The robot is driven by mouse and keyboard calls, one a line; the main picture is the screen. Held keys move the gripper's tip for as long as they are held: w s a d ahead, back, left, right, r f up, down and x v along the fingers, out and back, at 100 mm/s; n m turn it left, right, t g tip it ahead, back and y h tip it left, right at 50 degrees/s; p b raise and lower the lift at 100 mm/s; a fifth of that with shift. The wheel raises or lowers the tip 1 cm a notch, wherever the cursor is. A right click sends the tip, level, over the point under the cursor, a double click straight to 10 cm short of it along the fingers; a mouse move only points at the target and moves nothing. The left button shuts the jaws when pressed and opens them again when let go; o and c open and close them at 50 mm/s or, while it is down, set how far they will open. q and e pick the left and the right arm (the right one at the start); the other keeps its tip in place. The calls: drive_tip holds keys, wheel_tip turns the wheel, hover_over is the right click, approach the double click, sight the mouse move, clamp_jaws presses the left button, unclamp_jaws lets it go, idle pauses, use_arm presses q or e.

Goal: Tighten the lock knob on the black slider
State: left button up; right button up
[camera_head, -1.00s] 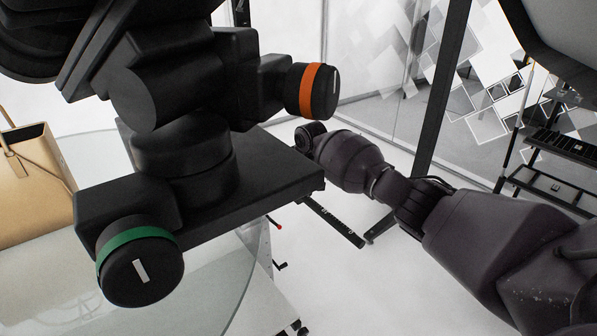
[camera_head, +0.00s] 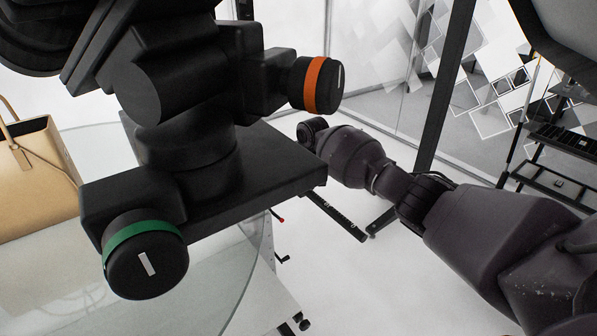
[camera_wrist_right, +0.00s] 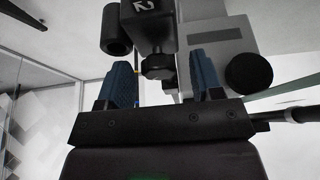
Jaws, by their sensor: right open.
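In the right wrist view, my right gripper (camera_wrist_right: 163,70) is open, with one blue finger on each side of a small black knob (camera_wrist_right: 157,66). The knob sits under a black block (camera_wrist_right: 150,22) marked with a 2, likely the black slider. Gaps show between the knob and both fingers, so they do not grip it. In the head view, my right arm (camera_head: 350,155) reaches in from the right, and its gripper is hidden behind the black platform (camera_head: 270,165). My left gripper is not in view.
A knob with an orange ring (camera_head: 318,84) and a knob with a green ring (camera_head: 145,255) stick out of the black head assembly. A round black knob (camera_wrist_right: 250,73) and a black cylinder (camera_wrist_right: 117,30) flank the block. A tan bag (camera_head: 35,180) stands on the glass table (camera_head: 215,290).

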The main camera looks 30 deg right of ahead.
drive_tip(key=shift+r, duration=0.35)
drive_tip(key=p+v, duration=0.2)
drive_tip(key=v, duration=0.4)
drive_tip(key=shift+s+r, duration=0.25)
drive_tip(key=shift+s, duration=0.05)
